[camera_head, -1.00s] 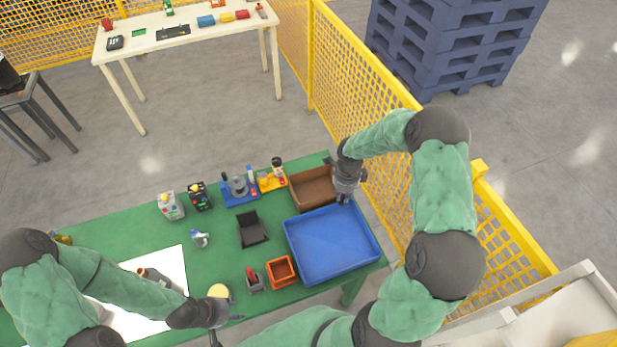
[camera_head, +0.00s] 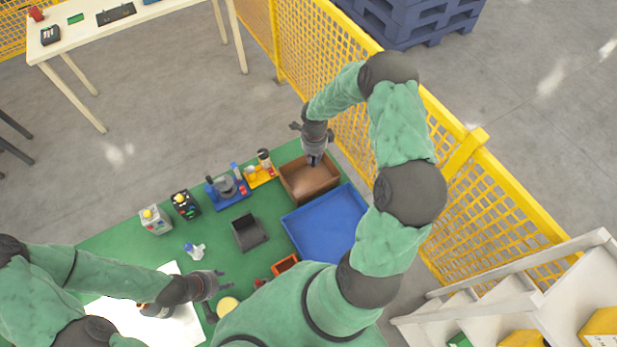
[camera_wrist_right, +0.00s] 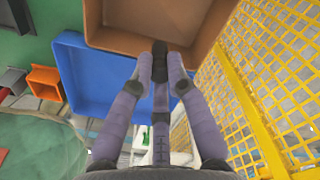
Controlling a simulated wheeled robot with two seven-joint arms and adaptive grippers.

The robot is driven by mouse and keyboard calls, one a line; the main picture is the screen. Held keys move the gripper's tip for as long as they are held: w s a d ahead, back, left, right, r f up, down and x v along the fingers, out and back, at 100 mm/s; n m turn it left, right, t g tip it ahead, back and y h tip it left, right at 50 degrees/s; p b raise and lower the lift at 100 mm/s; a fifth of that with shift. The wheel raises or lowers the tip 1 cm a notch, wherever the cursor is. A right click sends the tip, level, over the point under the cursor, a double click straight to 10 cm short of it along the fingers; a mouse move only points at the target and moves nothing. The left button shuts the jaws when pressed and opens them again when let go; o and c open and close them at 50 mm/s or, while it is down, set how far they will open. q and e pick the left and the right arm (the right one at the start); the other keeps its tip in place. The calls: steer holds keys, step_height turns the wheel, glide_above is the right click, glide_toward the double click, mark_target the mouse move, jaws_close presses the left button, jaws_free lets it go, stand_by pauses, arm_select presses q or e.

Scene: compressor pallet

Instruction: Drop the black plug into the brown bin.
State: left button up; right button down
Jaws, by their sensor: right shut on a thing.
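The brown bin (camera_head: 309,182) stands at the table's far right corner, and its wall fills the top of the right wrist view (camera_wrist_right: 205,22). My right gripper (camera_head: 314,160) is over the bin, fingers pointing down. In the right wrist view its fingers (camera_wrist_right: 160,72) come together on a small dark piece, the black plug (camera_wrist_right: 160,62), which is hard to tell from the dark fingertips. In the head view the plug is hidden by the gripper. My left gripper (camera_head: 219,288) is open and empty over the near part of the table.
A blue tray (camera_head: 328,225) lies beside the bin on its near side. A yellow mesh fence (camera_head: 350,120) runs close by on the right. An orange box (camera_head: 286,263), a black holder (camera_head: 249,232) and several small devices stand on the green table (camera_head: 130,240).

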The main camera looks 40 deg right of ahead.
steer(key=shift+f, duration=1.05)
steer(key=c, duration=1.1)
jaws_free()
steer(key=shift+c, duration=0.2)
step_height(320, 180, up, 12)
